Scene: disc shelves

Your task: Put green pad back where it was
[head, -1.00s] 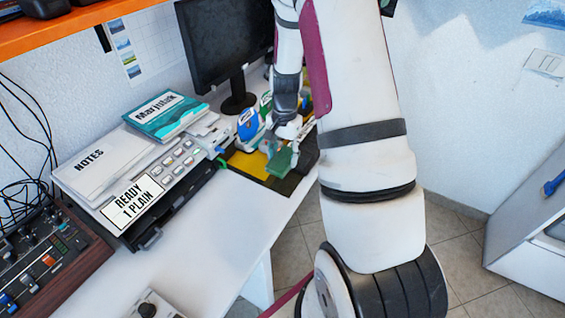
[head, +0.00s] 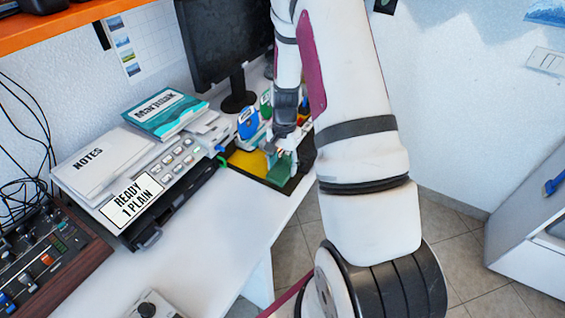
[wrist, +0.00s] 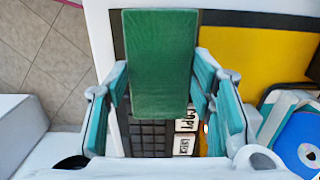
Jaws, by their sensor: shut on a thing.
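The green pad (head: 279,170) is a flat rectangle in the head view, at the right end of the desk by its edge. It also fills the upper middle of the wrist view (wrist: 160,60). My gripper (wrist: 160,88) is shut on it, with one teal-lined finger at each side edge. In the head view my gripper (head: 284,148) partly covers the pad. The pad is over a dark mat (head: 264,183), beside a yellow area (head: 246,161). I cannot tell whether the pad touches the mat.
A device labelled "READY 1 PLAIN" (head: 132,198) stands left of the mat. Dark keys and a white "COPY" key (wrist: 186,121) lie below the pad in the wrist view. Blue-and-white objects (head: 248,124) and a monitor (head: 226,45) stand behind.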

